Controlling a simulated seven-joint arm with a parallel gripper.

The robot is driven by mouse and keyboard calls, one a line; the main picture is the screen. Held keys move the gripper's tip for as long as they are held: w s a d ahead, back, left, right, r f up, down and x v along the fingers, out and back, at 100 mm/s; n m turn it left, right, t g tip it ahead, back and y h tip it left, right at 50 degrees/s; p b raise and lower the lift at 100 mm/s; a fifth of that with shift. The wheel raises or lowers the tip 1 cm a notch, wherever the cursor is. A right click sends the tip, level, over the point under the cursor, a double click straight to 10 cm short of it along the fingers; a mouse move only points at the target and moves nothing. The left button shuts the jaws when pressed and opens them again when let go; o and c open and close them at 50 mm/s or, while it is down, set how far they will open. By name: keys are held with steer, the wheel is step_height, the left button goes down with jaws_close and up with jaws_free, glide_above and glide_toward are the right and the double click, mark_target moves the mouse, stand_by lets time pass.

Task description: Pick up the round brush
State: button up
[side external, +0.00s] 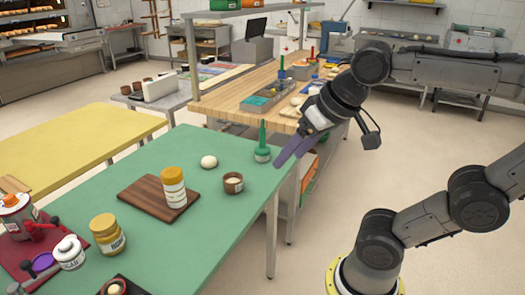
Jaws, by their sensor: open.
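A green upright item (262,143) with a thin pointed top and a wider, paler base stands near the right edge of the green table (225,215). It looks like the round brush, but it is too small to be sure. My gripper (286,156) is just right of it, over the table's right edge, with its fingers pointing down and left. The jaws are open and appear empty. The gap between the fingers is hard to see from this side. I cannot tell whether a finger touches the green item.
A dough ball (209,162), a small brown bowl (233,183) and a yellow-lidded jar (174,188) on a wooden board (145,196) stand left of the gripper. More jars crowd the near left. A wooden bench (225,105) with trays stands behind.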

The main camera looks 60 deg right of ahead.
steer(key=w+d+r+m+h, duration=0.1)
steer(key=w+d+r+m, duration=0.3)
steer(key=w+r, duration=0.35)
steer(key=w+d+r+m+g+h, duration=0.2)
steer(key=w+d+m, duration=0.3)
steer(key=w+d, duration=0.6)
steer(key=m+g+h, duration=0.1)
steer(key=m+g, duration=0.2)
steer(key=m, duration=0.1)
glide_above(261, 127)
steer(key=w+a, duration=0.2)
steer(key=a, duration=0.6)
step_height(261, 127, down, 12)
steer(key=r, duration=0.1)
steer(key=shift+m+g, duration=0.3)
steer(key=shift+g, duration=0.2)
steer(key=shift+s+d+r+x, duration=0.1)
steer(key=shift+s+d+x, duration=0.2)
steer(key=shift+x, duration=3.4)
steer(key=shift+s+d+r+x, duration=0.1)
steer(key=shift+s+x, duration=0.25)
steer(key=shift+x, duration=3.3)
steer(key=shift+s+d+r+x, duration=0.15)
steer(key=shift+s+x, duration=0.2)
steer(key=shift+x, duration=3.35)
steer(key=shift+f, duration=0.1)
jaws_close()
